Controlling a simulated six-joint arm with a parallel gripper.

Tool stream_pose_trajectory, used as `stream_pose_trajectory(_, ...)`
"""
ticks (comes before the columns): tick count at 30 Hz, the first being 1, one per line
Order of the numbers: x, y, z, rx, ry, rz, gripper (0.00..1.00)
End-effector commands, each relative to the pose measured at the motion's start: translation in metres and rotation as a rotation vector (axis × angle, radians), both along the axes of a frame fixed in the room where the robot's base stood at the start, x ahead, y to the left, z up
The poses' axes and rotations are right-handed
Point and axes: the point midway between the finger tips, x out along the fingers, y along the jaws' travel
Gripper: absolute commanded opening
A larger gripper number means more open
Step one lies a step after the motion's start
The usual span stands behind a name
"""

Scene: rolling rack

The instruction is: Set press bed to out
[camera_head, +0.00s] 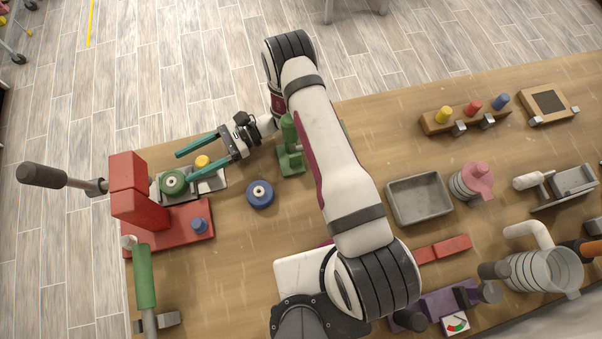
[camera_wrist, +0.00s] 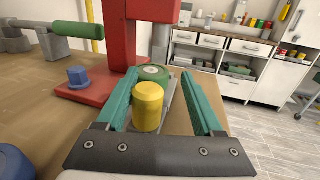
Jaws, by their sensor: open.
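The red press (camera_head: 139,195) stands at the left of the table, with a grey press bed (camera_head: 216,183) reaching out from its right side. A green round piece (camera_head: 173,182) sits on the bed near the press column. A yellow knob (camera_head: 203,161) stands at the bed's outer part. My gripper (camera_head: 186,166) is open with its teal fingers pointing at the press. In the wrist view the yellow knob (camera_wrist: 148,107) stands between the two fingers, closer to the left one, with a gap to the right one. I cannot tell whether either finger touches it.
A blue round piece (camera_head: 260,194) lies right of the bed, and a green stand (camera_head: 291,150) is partly behind my arm. A blue knob (camera_head: 199,225) sits on the red base. A green-handled lever (camera_head: 144,275) is in front. A grey tray (camera_head: 419,198) lies further right.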

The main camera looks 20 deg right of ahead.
Motion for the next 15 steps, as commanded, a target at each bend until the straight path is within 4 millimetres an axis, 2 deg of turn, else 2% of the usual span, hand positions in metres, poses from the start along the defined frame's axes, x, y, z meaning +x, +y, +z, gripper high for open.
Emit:
stream_pose_trajectory(3, 0.01, -0.033, 0.0, 0.001, -0.002, -0.005, 0.69)
stream_pose_trajectory(14, 0.037, -0.132, 0.0, 0.0, -0.006, -0.009, 0.69)
stream_pose_trajectory(15, 0.039, -0.135, 0.012, -0.027, -0.04, 0.011, 0.69)
